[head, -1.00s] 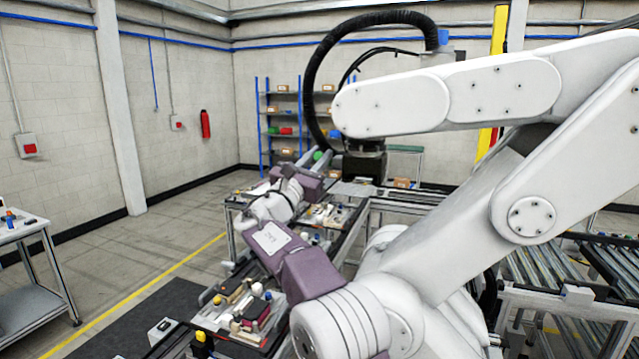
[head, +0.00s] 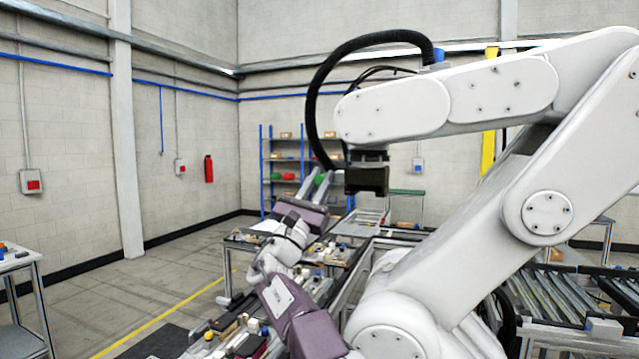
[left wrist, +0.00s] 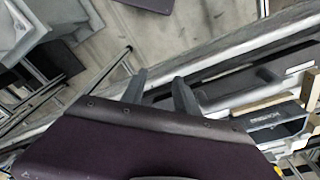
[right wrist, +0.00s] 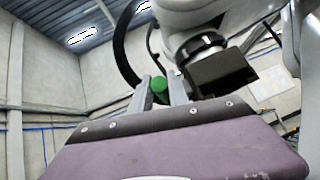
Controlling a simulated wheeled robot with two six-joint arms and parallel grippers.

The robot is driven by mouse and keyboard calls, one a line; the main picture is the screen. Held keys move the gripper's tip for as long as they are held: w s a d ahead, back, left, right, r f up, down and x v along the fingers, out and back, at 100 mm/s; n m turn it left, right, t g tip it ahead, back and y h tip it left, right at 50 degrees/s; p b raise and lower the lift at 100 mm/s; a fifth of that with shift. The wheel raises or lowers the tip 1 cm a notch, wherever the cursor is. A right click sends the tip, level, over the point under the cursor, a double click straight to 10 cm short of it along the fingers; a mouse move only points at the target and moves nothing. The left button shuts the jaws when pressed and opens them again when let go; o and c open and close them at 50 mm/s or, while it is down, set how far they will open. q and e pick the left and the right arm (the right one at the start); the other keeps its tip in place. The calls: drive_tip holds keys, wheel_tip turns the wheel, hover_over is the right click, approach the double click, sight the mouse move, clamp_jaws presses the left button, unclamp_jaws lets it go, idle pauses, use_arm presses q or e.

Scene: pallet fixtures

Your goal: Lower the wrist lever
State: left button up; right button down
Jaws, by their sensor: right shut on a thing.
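A round green knob (right wrist: 159,85) sits between the fingertips of my right gripper (right wrist: 159,92), beside the black end block (right wrist: 222,70) of the large white arm. I take the knob to be the end of the wrist lever; the rest of the lever is hidden. In the head view, the right gripper (head: 314,186) is raised, its two grey fingers on the knob (head: 319,180), left of the black block (head: 366,180). My left gripper (left wrist: 160,95) shows in the left wrist view, its grey fingers apart with nothing between them.
The large white arm (head: 450,100) with a black hose (head: 320,90) fills the right side. Workbenches with small parts (head: 330,250) stand below the right gripper. A grey rail (left wrist: 220,65) and a dark box (left wrist: 270,125) lie near the left gripper. Open floor (head: 130,290) is at left.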

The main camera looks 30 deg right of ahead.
drive_tip(key=shift+r, duration=0.1)
drive_tip(key=c, duration=1.3)
unclamp_jaws()
drive_tip(key=shift+d, duration=0.1)
drive_tip(key=shift+w+d+f, duration=0.15)
drive_tip(key=shift+d+f, duration=0.05)
drive_tip(key=shift+a, duration=0.1)
drive_tip(key=shift+r, duration=0.15)
